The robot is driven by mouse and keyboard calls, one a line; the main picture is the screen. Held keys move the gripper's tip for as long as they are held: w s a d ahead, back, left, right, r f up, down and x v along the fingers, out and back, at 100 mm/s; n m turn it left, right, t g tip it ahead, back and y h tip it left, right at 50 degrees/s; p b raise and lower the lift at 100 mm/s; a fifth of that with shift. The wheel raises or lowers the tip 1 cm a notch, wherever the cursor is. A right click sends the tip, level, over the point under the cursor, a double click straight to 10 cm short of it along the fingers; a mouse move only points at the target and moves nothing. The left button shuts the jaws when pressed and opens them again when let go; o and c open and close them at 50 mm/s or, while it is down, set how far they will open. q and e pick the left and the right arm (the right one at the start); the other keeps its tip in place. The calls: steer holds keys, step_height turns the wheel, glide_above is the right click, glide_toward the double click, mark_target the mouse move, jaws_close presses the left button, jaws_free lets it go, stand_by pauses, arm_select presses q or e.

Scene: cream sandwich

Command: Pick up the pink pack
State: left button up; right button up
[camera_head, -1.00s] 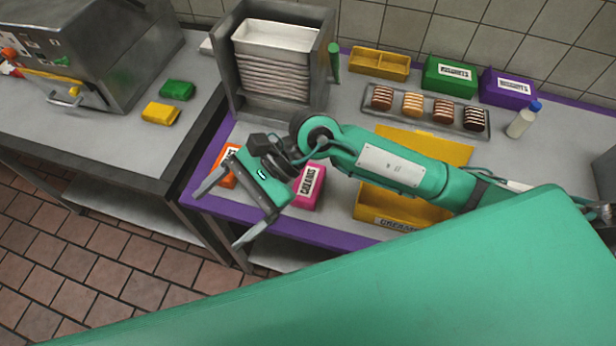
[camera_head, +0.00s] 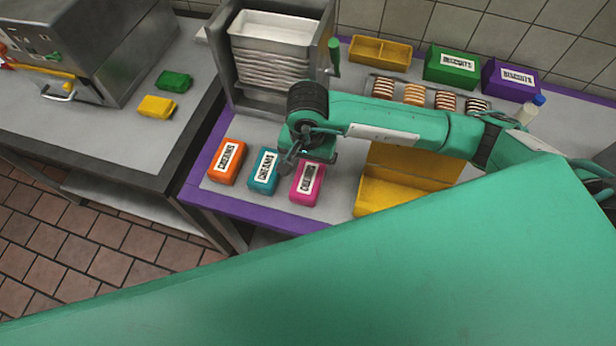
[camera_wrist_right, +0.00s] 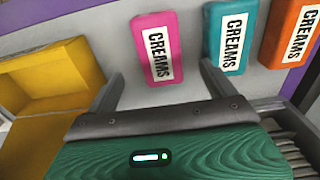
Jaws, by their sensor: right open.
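The pink pack (camera_head: 307,184), labelled "CREAMS", lies on the counter at the right end of a row of three packs. My right gripper (camera_head: 306,160) is over the far end of the pink pack in the head view and hides part of it. In the right wrist view the pink pack (camera_wrist_right: 156,48) lies ahead, between the lines of the two spread fingers (camera_wrist_right: 160,85). The fingers are open and empty. My left gripper is not in view.
A blue pack (camera_head: 264,171) and an orange pack (camera_head: 227,161) lie left of the pink one. A yellow open box (camera_head: 385,193) stands to its right. A metal rack with trays (camera_head: 235,85) stands behind. The purple counter edge (camera_head: 240,212) is in front.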

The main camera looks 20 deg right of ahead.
mark_target(308, 178)
step_height(308, 178, down, 3)
steer(key=shift+w+f+p, duration=0.1)
steer(key=shift+f+p, duration=0.05)
steer(key=shift+p, duration=0.2)
steer(key=shift+f+p, duration=0.4)
step_height(308, 178, down, 4)
steer(key=shift+d+p, duration=0.1)
steer(key=shift+p, duration=1.05)
steer(key=shift+f, duration=0.3)
steer(key=c, duration=1.1)
steer(key=shift+r, duration=0.1)
steer(key=shift+r+b, duration=3)
steer(key=shift+r, duration=6.95)
